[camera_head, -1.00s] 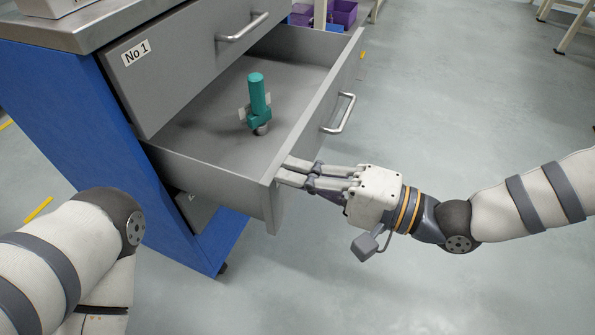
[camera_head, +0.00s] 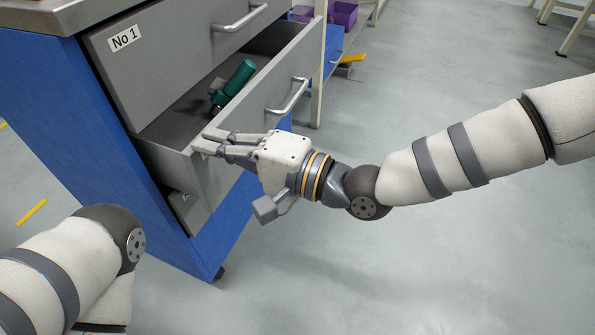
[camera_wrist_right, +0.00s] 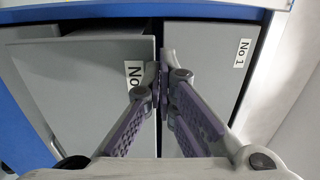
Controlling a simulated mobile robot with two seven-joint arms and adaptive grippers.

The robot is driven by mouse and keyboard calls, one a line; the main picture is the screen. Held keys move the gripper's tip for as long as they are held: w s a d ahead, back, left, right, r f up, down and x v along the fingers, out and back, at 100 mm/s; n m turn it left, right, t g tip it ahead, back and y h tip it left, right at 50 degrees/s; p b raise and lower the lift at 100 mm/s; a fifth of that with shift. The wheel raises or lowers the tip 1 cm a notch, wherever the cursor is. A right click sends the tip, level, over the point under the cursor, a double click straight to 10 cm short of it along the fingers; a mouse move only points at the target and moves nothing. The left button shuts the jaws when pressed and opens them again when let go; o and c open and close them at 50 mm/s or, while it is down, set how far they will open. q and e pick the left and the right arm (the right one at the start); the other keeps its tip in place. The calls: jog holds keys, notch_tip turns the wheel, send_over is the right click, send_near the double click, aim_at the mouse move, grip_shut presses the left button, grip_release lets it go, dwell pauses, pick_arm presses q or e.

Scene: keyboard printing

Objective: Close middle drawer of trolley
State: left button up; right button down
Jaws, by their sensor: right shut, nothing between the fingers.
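The grey middle drawer (camera_head: 262,105) of the blue trolley (camera_head: 90,140) stands partly open below the closed top drawer (camera_head: 175,55) labelled No 1. A green tool (camera_head: 236,80) leans tilted inside it. My right gripper (camera_head: 205,143) is shut and empty, its fingertips at the near end of the drawer front, seemingly touching it. In the right wrist view the closed fingers (camera_wrist_right: 160,75) are in front of the grey drawer fronts, by the edge of a labelled one (camera_wrist_right: 90,95). Of my left arm only links show; its gripper is out of view.
A lower drawer (camera_head: 186,200) shows beneath, mostly hidden. Purple bins (camera_head: 342,14) sit on a shelf behind the trolley, with a yellow item (camera_head: 351,58) lower down. The floor to the right is clear.

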jog(key=shift+b+x, duration=0.9)
jog(key=shift+x, duration=1.8)
